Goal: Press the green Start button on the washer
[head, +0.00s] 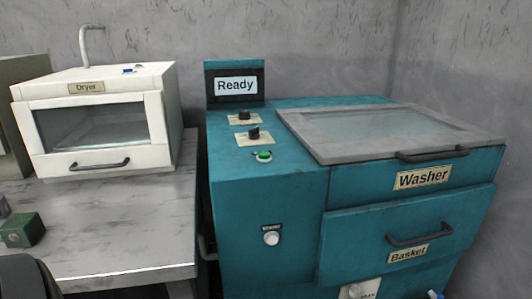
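The teal washer (262,215) stands at the centre and right of the head view. Its green Start button (263,155) is on the left part of the top panel, in front of two black knobs (253,133) on cream plates. Its own label is too small to read. The display (236,86) behind the knobs reads "Ready". Nothing covers the button. Neither of my grippers can be made out. A dark rounded part, perhaps of my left arm, shows at the bottom left corner.
The washer's grey-framed glass lid (385,130) is closed, and the Basket drawer (407,232) is shut. A white round knob (271,238) is on the front. At left, a white dryer (98,120) stands on a grey table (125,235) with a small green block (22,231).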

